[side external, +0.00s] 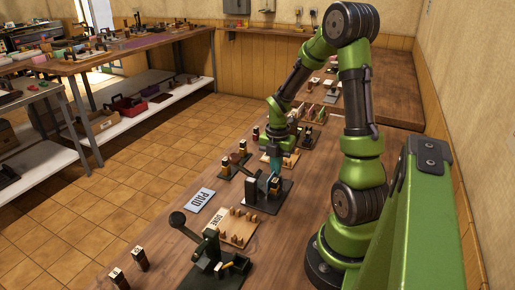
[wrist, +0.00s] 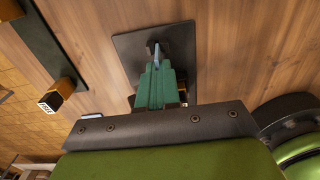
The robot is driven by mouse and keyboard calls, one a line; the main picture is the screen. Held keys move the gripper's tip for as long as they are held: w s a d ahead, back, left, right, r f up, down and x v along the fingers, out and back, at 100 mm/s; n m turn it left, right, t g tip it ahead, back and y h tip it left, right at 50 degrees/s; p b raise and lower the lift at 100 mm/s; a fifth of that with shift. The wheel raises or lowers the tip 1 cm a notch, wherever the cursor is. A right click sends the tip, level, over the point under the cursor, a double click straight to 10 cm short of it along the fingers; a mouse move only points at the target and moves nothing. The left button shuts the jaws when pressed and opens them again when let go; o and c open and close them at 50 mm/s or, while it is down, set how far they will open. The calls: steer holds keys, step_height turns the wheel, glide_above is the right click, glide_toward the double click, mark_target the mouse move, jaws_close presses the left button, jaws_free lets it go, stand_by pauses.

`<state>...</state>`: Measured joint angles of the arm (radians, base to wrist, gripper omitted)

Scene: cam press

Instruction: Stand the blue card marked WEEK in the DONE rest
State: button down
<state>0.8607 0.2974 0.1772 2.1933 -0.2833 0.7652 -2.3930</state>
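My gripper (wrist: 157,72) has teal fingers, close together and pointing down over a dark base plate (wrist: 128,48). A thin pale-blue card (wrist: 156,53) shows edge-on between the fingertips, and the fingers look shut on it. Its lettering is hidden, so I cannot read WEEK. In the side view my gripper (side external: 275,165) is low over the dark stand (side external: 284,193), beside its dark upright block. The DONE rest (side external: 238,228) is a pale wooden board with several pegs, nearer the camera than my gripper. Its label reads DONE.
A pale-blue PAID card (side external: 199,200) lies flat left of the stand. A green lever press (side external: 210,255) with a black knob stands just in front of the DONE rest. Two stamps (side external: 139,257) stand at the front left. More stands and stamps sit behind my gripper.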

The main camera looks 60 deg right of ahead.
step_height(320, 180, up, 14)
steer(key=w+a, duration=0.2)
steer(key=a, duration=0.8)
steer(key=w+a, duration=0.3)
steer(key=a, duration=0.6)
step_height(320, 180, down, 8)
steer(key=shift+d, duration=0.15)
steer(key=shift+f, duration=3.45)
steer(key=shift+f, duration=0.2)
